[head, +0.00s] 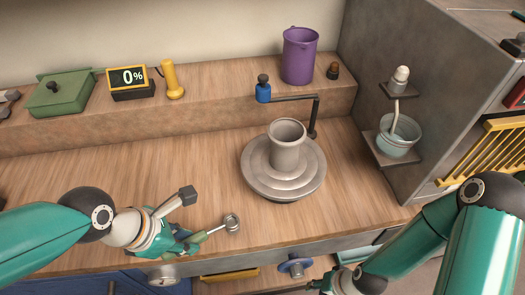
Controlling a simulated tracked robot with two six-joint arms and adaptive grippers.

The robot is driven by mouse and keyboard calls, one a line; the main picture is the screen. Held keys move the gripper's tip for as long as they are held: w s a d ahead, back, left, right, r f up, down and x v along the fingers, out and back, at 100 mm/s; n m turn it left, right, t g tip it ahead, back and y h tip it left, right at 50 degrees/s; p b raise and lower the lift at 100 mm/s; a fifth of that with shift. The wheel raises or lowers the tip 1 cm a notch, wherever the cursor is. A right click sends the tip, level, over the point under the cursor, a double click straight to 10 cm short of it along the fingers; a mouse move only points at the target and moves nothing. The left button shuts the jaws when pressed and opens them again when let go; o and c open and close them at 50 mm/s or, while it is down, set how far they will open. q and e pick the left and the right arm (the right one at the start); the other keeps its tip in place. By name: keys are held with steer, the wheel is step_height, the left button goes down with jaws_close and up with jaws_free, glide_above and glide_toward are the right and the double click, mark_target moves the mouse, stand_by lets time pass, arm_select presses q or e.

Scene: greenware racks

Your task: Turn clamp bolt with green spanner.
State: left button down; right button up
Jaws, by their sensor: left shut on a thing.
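My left gripper (188,238) is low over the front of the wooden worktop, shut on the green handle of a tool. This tool, which looks like the green spanner (205,235), points right and ends in a grey metal ring-like head (232,222). The head is apart from the potter's wheel. I cannot pick out the clamp bolt for sure; a blue round knob with a pale hub (295,267) sits below the worktop's front edge. My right gripper (318,285) is at the bottom edge, partly cut off; its jaws are unclear.
A grey stepped wheel (252,180) carries a grey clay pot (286,150). A black bracket (300,97) with a blue part (263,92) stands behind it. A purple jug (299,56), yellow torch (172,80), display (128,82) and green box (60,92) line the back shelf.

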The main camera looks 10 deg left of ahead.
arm_select(q)
steer(key=shift+f+b, duration=0.3)
steer(key=shift+f, duration=0.05)
stand_by(0.7)
stand_by(2.1)
steer(key=shift+w+a, duration=0.15)
steer(key=shift+w, duration=0.05)
steer(key=w+m, duration=0.1)
steer(key=w+a+m+g, duration=0.1)
steer(key=m, duration=0.1)
steer(key=w+m+h, duration=0.1)
steer(key=m, duration=0.1)
steer(key=shift+w+a+g, duration=0.4)
steer(key=shift+w+a+m, duration=0.1)
steer(key=shift+w+m, duration=0.25)
steer(key=shift+m, duration=0.05)
steer(key=shift+s, duration=0.2)
steer(key=shift+r, duration=0.3)
steer(key=shift+f, duration=0.15)
